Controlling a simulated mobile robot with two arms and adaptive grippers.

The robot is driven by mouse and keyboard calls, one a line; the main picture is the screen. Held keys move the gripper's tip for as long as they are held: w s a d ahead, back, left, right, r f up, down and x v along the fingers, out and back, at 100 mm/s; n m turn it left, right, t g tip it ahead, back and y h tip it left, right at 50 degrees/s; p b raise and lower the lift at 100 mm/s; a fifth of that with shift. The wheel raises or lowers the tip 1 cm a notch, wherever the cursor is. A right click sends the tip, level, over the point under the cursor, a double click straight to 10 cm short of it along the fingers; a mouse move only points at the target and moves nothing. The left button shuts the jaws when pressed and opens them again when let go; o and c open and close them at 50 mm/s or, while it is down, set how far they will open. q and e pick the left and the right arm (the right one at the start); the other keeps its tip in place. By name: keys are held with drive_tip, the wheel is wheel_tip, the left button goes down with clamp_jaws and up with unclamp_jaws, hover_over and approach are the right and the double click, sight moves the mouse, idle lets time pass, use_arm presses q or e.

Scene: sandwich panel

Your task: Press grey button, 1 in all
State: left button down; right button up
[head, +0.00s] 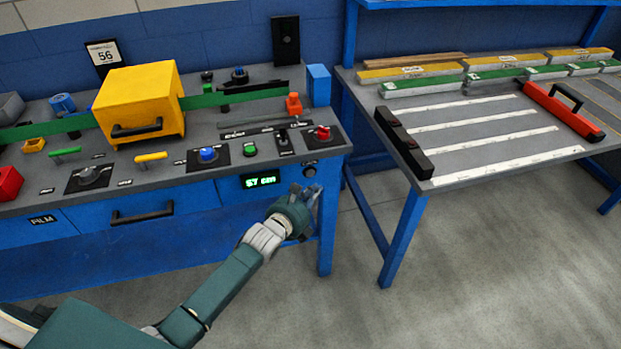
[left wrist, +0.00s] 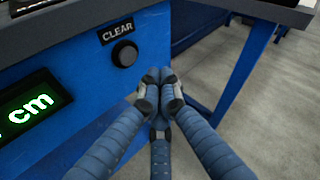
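A round dark grey button (head: 309,171) sits on the front face of the blue bench, near its right end. In the left wrist view the button (left wrist: 124,53) is below a black label reading CLEAR. My left gripper (head: 312,192) is in front of this face, just below the button in the head view. In the left wrist view its fingers (left wrist: 160,76) are brought together with nothing between them, slightly right of and below the button. I cannot tell whether they touch the panel. My right gripper is in neither view.
A green-lit display (head: 261,181) is left of the button. Blue, green and red buttons, levers and a yellow hooded box (head: 139,103) are on the bench top. A second table (head: 480,112) with strips stands at the right. Bare floor lies between and in front.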

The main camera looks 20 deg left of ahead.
sight(310, 173)
use_arm(q)
drive_tip(key=shift+w+a+b, duration=0.2)
drive_tip(key=shift+w+a, duration=0.25)
drive_tip(key=shift+w, duration=0.15)
drive_tip(key=shift+w+a+b, duration=0.2)
drive_tip(key=shift+w+a, duration=0.2)
drive_tip(key=shift+w, duration=0.2)
idle(0.6)
drive_tip(key=shift+w+a, duration=0.2)
drive_tip(key=shift+w, duration=0.15)
